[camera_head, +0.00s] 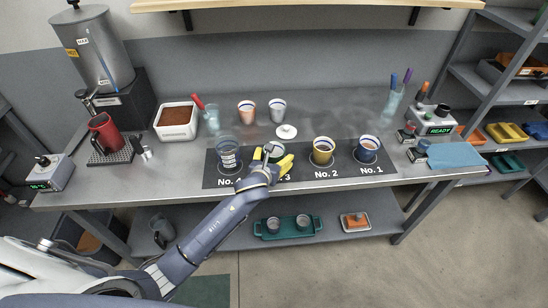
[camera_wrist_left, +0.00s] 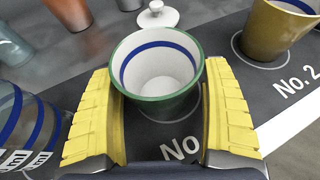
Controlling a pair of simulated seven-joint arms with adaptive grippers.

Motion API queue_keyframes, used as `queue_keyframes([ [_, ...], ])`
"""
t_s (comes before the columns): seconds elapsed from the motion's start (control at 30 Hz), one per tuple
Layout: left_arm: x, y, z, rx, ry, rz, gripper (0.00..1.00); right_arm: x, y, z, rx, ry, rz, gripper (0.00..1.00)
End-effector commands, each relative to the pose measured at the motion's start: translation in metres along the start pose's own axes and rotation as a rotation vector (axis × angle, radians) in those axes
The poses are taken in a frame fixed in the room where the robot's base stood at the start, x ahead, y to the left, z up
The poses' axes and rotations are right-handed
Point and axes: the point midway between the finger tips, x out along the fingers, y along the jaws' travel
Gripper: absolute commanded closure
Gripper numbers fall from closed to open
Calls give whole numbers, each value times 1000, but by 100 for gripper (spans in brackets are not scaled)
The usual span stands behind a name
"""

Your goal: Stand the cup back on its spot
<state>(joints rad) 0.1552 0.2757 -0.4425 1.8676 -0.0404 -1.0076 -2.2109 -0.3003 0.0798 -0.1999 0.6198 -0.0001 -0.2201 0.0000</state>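A green cup (camera_wrist_left: 160,75) with a white inside and a blue band stands upright between my left gripper's yellow fingers in the left wrist view. My left gripper (camera_wrist_left: 160,110) has one finger on each side of the cup, and both seem to press against its wall. In the head view the left gripper (camera_head: 272,160) and the cup (camera_head: 275,149) are over the No. 3 place of the dark mat (camera_head: 303,180). Part of a white ring shows just below the cup's base. Whether the base touches the mat cannot be told. My right gripper is not in view.
A yellow cup (camera_head: 322,151) stands at No. 2 and a blue cup (camera_head: 368,149) at No. 1. A glass with a printed label (camera_head: 228,156) stands at No. 4, close left of the gripper. A white lid (camera_head: 287,131) lies behind the green cup.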

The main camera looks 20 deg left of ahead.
Motion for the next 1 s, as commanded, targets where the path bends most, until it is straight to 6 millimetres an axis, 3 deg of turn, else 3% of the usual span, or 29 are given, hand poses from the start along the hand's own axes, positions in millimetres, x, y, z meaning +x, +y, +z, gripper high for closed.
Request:
queue_keyframes([
  [0.33, -9, 0, 2, 1, -1, -1, 18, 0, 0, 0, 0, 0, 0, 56],
  [0.8, -87, 0, 2, 1, 0, -2, 18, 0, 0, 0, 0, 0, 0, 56],
  [1.0, -110, 0, 2, 0, -1, -2, 18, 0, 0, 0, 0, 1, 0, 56],
])
